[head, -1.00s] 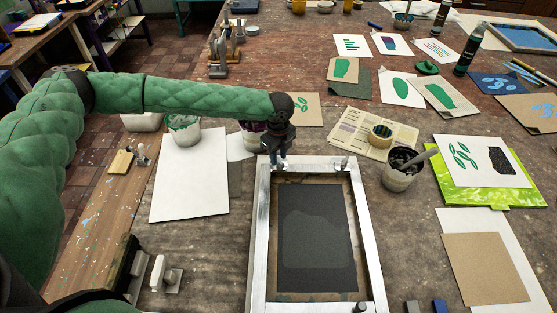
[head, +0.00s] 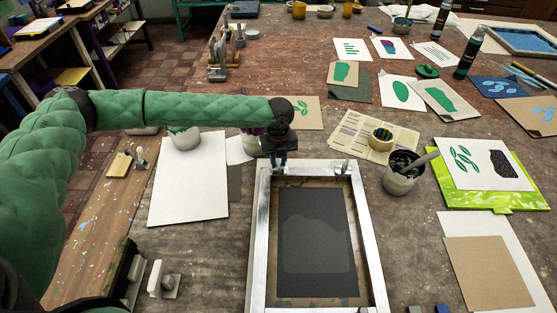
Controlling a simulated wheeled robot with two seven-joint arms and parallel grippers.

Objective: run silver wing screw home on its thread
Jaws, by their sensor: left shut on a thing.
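The hinged screen frame (head: 260,240) is a silver metal rectangle lying on the worn table. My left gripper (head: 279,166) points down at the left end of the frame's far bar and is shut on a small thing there. That fits the silver wing screw, but the fingers hide it almost wholly, so I cannot see how deep it sits on its thread. A second small metal fitting (head: 345,167) stands on the right end of the same bar. My right gripper is not in view.
Inside the frame lies a dark sheet (head: 318,240). A grey pot with a stirrer (head: 401,178) stands right of the frame.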

